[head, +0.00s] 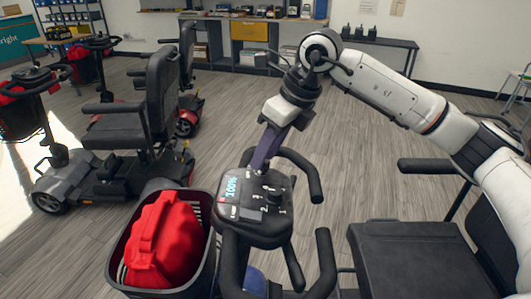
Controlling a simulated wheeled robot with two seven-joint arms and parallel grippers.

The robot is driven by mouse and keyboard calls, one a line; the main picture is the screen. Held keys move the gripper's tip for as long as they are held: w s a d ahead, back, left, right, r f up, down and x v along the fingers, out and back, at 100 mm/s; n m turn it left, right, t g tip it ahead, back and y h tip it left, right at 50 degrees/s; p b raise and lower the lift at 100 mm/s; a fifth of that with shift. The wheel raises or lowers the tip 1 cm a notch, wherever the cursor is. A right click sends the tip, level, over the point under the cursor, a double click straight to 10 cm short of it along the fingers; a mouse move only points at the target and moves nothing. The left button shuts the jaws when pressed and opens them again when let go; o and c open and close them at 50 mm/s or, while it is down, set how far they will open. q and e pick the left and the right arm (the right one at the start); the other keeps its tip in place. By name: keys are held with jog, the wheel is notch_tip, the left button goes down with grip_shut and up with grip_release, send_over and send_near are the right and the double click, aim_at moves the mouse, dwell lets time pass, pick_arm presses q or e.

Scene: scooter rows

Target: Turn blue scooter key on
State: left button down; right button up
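The scooter in front of me has a black control console (258,208) with a lit display (231,187) reading 100%, a dial and small markings. A bit of blue bodywork (255,281) shows below the console. My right gripper (262,166) comes down from above, with its dark purple fingers at the far edge of the console. The fingers look touching or very close to it. They are seen edge-on, so I cannot tell whether they are open or shut. I cannot make out the key; the fingers may hide it. My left gripper is not in view.
Black handlebars (326,262) curve around the console. A black basket (203,206) with a red bag (165,243) stands to the left, and the black seat (415,262) to the right. Other scooters (150,125) are parked at the left. Workbenches line the back wall.

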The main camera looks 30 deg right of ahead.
jog(key=v, duration=1)
